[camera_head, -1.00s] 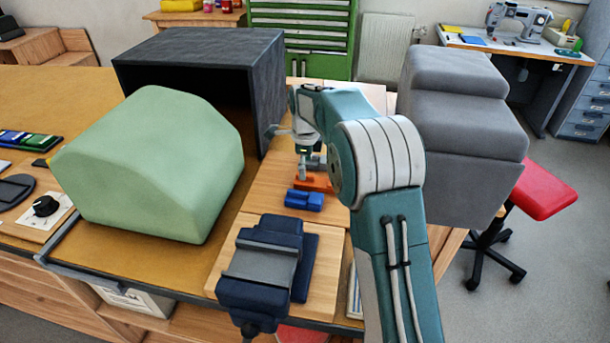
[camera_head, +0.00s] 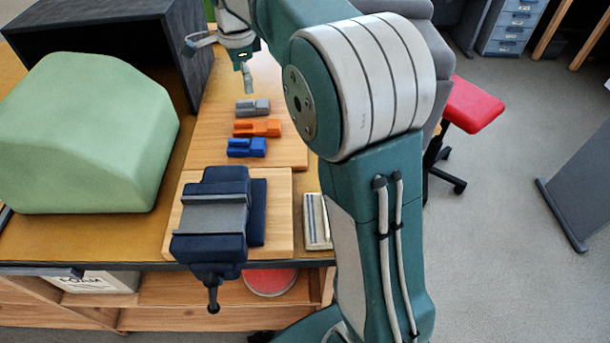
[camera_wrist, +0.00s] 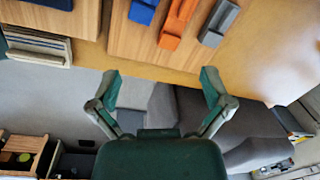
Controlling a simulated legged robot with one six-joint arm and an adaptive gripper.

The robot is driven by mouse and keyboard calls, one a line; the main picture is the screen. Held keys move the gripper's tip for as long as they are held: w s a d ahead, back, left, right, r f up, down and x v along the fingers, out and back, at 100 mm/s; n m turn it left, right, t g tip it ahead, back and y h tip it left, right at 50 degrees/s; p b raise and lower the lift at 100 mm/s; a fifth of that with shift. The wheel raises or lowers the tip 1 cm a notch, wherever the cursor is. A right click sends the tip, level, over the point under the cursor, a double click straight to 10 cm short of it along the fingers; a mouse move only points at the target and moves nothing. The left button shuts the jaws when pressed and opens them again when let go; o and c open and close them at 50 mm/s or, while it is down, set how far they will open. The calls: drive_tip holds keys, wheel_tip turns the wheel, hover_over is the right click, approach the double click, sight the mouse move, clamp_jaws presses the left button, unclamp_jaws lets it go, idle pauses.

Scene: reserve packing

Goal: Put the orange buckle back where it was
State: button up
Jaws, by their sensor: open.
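The orange buckle (camera_head: 257,128) lies on a wooden board (camera_head: 216,135), between a blue buckle (camera_head: 247,148) and a grey buckle (camera_head: 253,107). My gripper (camera_head: 247,80) is above and beyond this row, apart from it, and holds nothing. In the wrist view my gripper (camera_wrist: 158,92) has its two fingers spread wide with nothing between them. The orange buckle also shows in the wrist view (camera_wrist: 178,22) at the top edge, partly cut off, between the blue buckle (camera_wrist: 143,10) and the grey one (camera_wrist: 218,22).
A dark blue vise (camera_head: 212,215) stands on the near board. A large green foam block (camera_head: 85,135) and a dark open box (camera_head: 110,25) stand to the left. A striped white item (camera_head: 317,222) lies by the near edge. A red stool (camera_head: 473,103) is at right.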

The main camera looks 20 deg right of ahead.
drive_tip(key=s+d+f+n+t, duration=0.1)
drive_tip(key=s+n+t, duration=0.3)
drive_tip(key=s+n, duration=1.4)
drive_tip(key=s+f, duration=0.1)
drive_tip(key=s, duration=1.1)
drive_tip(key=shift+s, duration=0.15)
